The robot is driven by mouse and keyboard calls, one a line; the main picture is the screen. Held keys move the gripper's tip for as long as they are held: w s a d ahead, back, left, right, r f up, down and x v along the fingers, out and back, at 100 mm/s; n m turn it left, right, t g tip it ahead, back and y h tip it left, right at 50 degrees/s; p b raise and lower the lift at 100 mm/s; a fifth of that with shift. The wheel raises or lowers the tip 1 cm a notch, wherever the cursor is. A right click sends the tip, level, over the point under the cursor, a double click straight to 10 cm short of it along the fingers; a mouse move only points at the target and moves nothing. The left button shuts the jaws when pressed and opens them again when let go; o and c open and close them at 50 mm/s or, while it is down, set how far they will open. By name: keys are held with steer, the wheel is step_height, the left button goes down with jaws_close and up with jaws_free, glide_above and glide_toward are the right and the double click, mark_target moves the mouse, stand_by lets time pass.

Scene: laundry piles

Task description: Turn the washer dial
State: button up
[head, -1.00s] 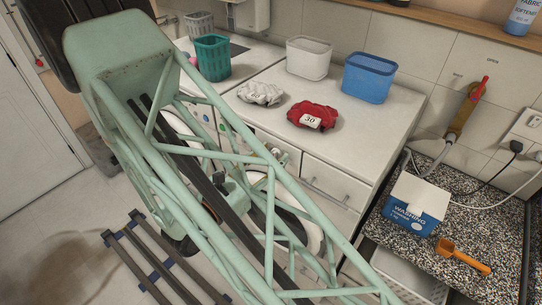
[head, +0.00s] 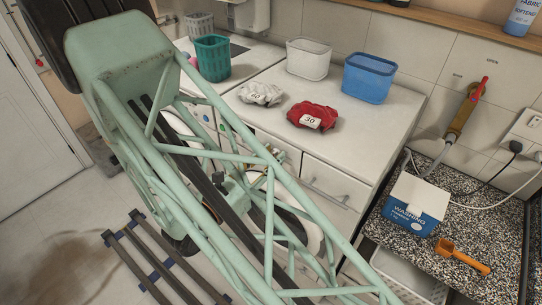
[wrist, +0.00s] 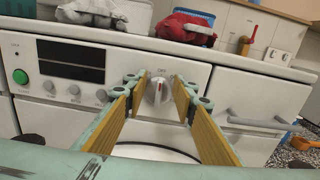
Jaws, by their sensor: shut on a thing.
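The washer dial (wrist: 159,91) is a round white knob with a raised grip bar on the washer's white front panel (wrist: 205,76). Small print sits above and below it. In the wrist view my gripper (wrist: 160,88) has one yellow-sided finger on each side of the dial, shut on it. The dial's grip bar looks close to upright. Left of it on the panel are a dark display (wrist: 71,60), a green button (wrist: 20,77) and several small grey knobs. In the head view my green arm covers the dial and most of the panel.
On the white worktop (head: 255,125) lie a grey cloth (head: 261,94) and a red cloth (head: 312,115) tagged 30, with a white tub (head: 308,59) and a blue tub (head: 369,78) behind. A drawer handle (wrist: 258,124) juts out right of the dial.

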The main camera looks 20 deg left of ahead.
steer(key=n+p, duration=0.1)
steer(key=n, duration=0.2)
steer(key=n+p, duration=0.1)
steer(key=shift+w+a+n+p, duration=0.15)
steer(key=shift+a+n+p, duration=0.15)
steer(key=shift+a+f+n+p, duration=0.1)
steer(key=shift+n+p, duration=0.2)
steer(key=shift+n, duration=0.4)
steer(key=shift+a+f+n+p, duration=0.1)
steer(key=shift+n+p, duration=0.2)
steer(key=shift+n, duration=0.4)
steer(key=shift+w, duration=0.1)
steer(key=o, duration=0.9)
steer(key=shift+c, duration=0.2)
steer(key=v, duration=1.2)
